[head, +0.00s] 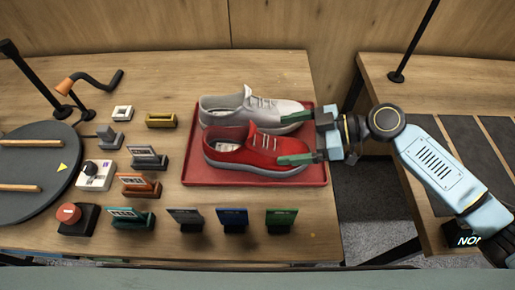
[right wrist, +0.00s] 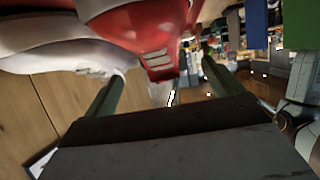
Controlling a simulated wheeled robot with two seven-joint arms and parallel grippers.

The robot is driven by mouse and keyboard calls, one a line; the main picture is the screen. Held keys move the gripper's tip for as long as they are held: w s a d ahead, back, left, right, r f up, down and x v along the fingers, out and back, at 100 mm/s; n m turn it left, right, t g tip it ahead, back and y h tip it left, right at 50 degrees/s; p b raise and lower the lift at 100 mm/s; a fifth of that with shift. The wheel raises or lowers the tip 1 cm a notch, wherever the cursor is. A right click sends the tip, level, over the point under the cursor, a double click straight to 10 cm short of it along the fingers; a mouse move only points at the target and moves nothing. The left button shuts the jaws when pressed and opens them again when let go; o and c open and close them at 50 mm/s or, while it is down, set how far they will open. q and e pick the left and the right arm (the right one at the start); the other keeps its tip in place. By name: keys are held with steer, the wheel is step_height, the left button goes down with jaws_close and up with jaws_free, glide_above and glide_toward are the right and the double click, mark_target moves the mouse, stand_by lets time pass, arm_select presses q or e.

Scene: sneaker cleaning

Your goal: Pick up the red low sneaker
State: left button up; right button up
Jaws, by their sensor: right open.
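The red low sneaker (head: 247,150) lies on the red tray (head: 196,168) in the head view, its toe to the right, in front of a white-grey sneaker (head: 237,106). My right gripper (head: 293,139) comes in from the right with its jaws open, the fingers reaching over the toe ends of the shoes. One green finger lies over the red toe, the other over the white toe. In the right wrist view the red sneaker (right wrist: 155,30) shows at the top between the open fingers (right wrist: 165,80); contact cannot be told. My left gripper is not in view.
Small coloured stands and holders fill the table's left and front, including a green one (head: 281,220) and a blue one (head: 232,220). A dark round turntable (head: 38,207) is at the far left. A second table (head: 450,75) stands right, across a gap.

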mark_target(267, 141)
steer(key=shift+w+a+f, duration=0.1)
steer(key=shift+a+f, duration=0.1)
steer(key=shift+a, duration=0.35)
steer(key=p+x, duration=0.1)
steer(key=x, duration=0.2)
steer(key=shift+w+a+f, duration=0.1)
steer(key=shift+w+a, duration=0.05)
steer(key=shift+a, duration=0.15)
steer(key=shift+a+f, duration=0.25)
steer(key=shift+a, duration=0.15)
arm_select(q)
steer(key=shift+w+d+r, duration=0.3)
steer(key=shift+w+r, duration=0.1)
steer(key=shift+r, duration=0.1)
